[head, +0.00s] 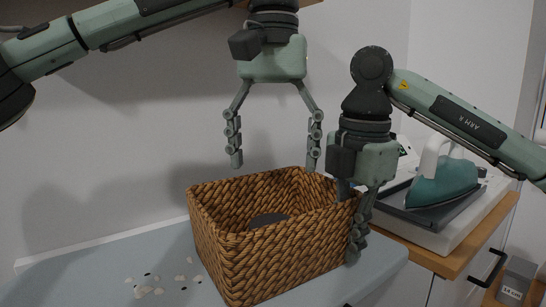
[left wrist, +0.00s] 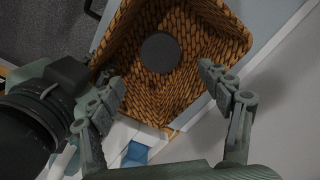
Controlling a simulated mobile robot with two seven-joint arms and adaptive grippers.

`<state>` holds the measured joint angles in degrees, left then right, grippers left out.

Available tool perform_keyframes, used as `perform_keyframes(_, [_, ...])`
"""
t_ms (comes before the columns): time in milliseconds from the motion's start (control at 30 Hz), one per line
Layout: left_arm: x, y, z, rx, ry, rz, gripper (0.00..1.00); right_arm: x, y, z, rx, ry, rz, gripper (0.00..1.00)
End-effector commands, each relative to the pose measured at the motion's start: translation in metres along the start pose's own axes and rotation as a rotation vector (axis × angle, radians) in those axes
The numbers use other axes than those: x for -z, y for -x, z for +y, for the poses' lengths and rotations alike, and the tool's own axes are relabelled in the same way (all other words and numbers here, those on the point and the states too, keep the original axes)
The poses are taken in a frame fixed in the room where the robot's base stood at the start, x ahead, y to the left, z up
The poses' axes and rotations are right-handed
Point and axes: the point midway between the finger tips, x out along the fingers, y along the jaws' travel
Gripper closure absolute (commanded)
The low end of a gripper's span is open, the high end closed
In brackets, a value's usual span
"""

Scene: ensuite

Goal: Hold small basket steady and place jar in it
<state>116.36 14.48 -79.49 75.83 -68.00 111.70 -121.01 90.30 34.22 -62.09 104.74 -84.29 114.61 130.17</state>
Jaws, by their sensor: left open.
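The small basket (head: 265,262), woven and brown, stands upright on the pale blue-grey surface. A dark round thing, apparently the jar's top (head: 268,219), shows inside it; the basket's front wall hides the rest. In the left wrist view the dark disc (left wrist: 160,52) lies within the basket (left wrist: 140,87). My left gripper (head: 274,164) is open and empty above the basket, its fingers wide apart and clear of the dark disc. My right gripper (head: 351,222) is at the basket's right end, one finger inside and one outside, closed on the wall.
Small pale and dark chips (head: 152,285) lie on the surface (head: 90,265) left of the basket. A white wall is close behind. The surface's front left is mostly clear.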

Motion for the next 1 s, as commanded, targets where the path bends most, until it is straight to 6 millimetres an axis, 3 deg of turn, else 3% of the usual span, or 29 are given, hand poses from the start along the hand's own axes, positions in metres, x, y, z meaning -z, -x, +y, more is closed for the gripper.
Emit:
perform_keyframes(133, [0.0, 0.0, 0.0, 0.0, 0.0, 0.0, 0.22, 0.0, 0.0, 0.0, 0.0, 0.0, 0.0, 0.69])
perform_keyframes(500, [0.0, 0.0, 0.0, 0.0, 0.0, 0.0, 0.22, 0.0, 0.006, 0.0, -0.001, 0.0, 0.0, 0.69])
perform_keyframes(1000, [0.0, -0.001, 0.0, 0.0, 0.0, 0.0, 0.22, 0.0, 0.101, 0.0, -0.004, -0.002, -0.003, 0.69])
